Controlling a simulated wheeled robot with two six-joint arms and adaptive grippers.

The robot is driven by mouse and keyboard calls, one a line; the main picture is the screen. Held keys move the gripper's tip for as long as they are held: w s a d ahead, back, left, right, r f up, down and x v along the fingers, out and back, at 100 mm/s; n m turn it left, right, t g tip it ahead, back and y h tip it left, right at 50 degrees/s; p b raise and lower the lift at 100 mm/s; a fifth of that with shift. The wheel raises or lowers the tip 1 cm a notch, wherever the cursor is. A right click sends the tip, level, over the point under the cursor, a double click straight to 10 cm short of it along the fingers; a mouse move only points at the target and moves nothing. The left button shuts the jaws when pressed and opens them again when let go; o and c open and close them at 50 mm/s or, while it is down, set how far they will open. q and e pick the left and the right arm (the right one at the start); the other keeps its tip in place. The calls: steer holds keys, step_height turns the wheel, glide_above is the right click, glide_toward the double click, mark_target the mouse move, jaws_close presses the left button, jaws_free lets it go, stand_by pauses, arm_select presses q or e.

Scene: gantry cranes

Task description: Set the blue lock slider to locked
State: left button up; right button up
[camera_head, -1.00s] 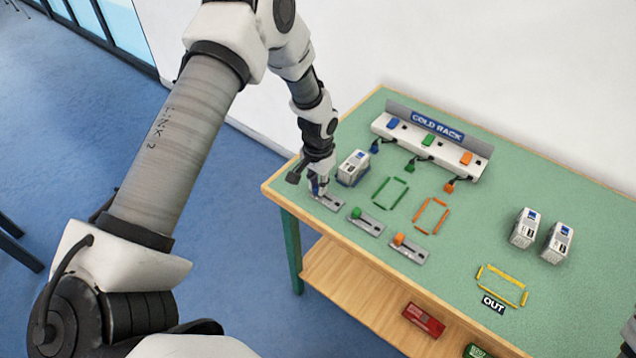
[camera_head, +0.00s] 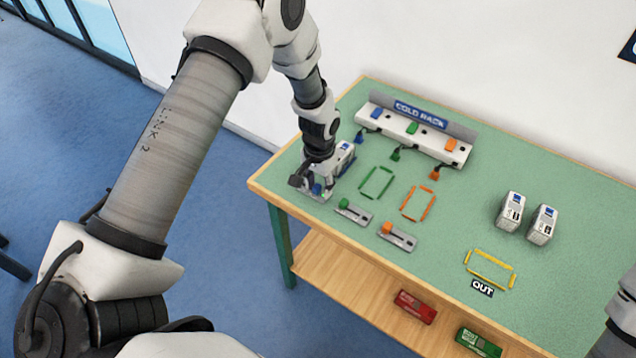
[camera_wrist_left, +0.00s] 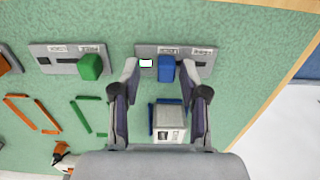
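The blue lock slider has a blue knob (camera_wrist_left: 166,68) on a grey plate (camera_wrist_left: 205,62) near the table's edge. In the left wrist view, the knob stands partway along the plate. My left gripper (camera_wrist_left: 158,69) has its two fingers on either side of the knob. A gap shows on the left, and the right finger is close to the knob; contact is unclear. The plate labels are too blurred to read surely. In the head view, my left gripper (camera_head: 313,186) partly hides the slider. My right gripper is out of view.
A green slider (camera_head: 354,212) and an orange slider (camera_head: 398,236) lie to the right along the table's front edge. A white canister (camera_wrist_left: 170,122) stands just behind the blue slider, beneath my gripper in the wrist view. The cold rack (camera_head: 414,136) stands at the back.

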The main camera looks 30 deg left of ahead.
mark_target(319, 187)
arm_select(q)
step_height(319, 187, up, 12)
stand_by(0.5)
steer(key=s+f, duration=0.1)
steer(key=f, duration=0.1)
steer(key=s+f+g, duration=0.1)
steer(key=s+f, duration=0.1)
steer(key=f, duration=0.1)
steer(key=s+f+g, duration=0.1)
steer(key=s+f, duration=0.1)
steer(key=shift+s+d+f, duration=0.1)
steer(key=shift+d+f, duration=0.05)
steer(key=shift+d, duration=0.1)
steer(key=s+d+f+g, duration=0.1)
steer(key=s+f, duration=0.4)
steer(key=s, duration=0.4)
steer(key=s+d+f, duration=0.1)
steer(key=s+f, duration=0.4)
steer(key=s, duration=0.4)
steer(key=s+d+f+g, duration=0.15)
steer(key=s+f, duration=0.25)
steer(key=s, duration=0.6)
steer(key=w+n+t, duration=0.1)
steer(key=w+t, duration=0.3)
steer(key=shift+w+a+t, duration=0.1)
steer(key=shift+w+t, duration=0.15)
steer(key=shift+w, duration=0.15)
